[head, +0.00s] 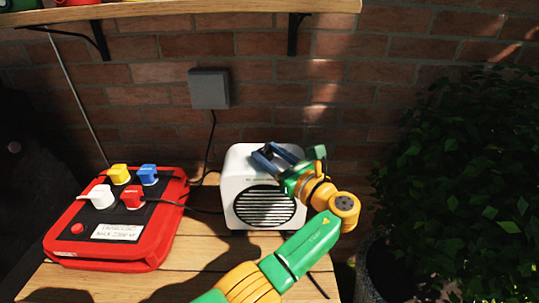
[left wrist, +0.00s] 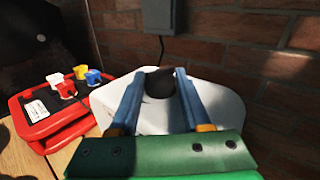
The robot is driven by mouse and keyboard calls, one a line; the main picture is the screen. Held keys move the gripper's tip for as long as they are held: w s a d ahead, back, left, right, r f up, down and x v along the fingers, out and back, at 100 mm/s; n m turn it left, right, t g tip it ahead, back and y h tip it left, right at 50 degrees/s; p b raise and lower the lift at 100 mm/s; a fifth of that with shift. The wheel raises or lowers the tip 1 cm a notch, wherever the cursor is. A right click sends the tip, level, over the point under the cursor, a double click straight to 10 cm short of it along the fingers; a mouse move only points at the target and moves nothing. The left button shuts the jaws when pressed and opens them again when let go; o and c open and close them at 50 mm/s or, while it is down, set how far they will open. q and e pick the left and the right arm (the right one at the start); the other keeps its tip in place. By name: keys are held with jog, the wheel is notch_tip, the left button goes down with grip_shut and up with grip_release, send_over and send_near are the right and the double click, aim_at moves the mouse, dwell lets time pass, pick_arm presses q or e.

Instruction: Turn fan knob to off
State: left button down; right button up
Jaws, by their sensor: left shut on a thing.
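The white fan (head: 240,189) stands upright on the wooden table, its round black grille facing front; its top also shows in the left wrist view (left wrist: 224,110). A dark knob (left wrist: 159,84) sits on the fan's top, and I cannot read its setting. My left gripper (head: 268,153) reaches in from the right side of the fan, over its top. In the left wrist view its two blue fingers (left wrist: 157,84) stand on either side of the knob, shut on it. In the head view the fingers mostly hide the knob. My right gripper is in neither view.
A red power box (head: 62,233) with white, yellow, blue and red plugs stands left of the fan. A grey wall box (head: 208,89) with a cable is on the brick wall. A shelf (head: 190,10) hangs above. A leafy bush (head: 460,160) fills the right.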

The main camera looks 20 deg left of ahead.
pick_arm(q)
jog(key=shift+c, duration=1.8)
grip_release()
jog(key=shift+a+f, duration=0.1)
jog(key=b+v, duration=0.1)
jog(key=v, duration=0.6)
jog(key=shift+b, duration=0.3)
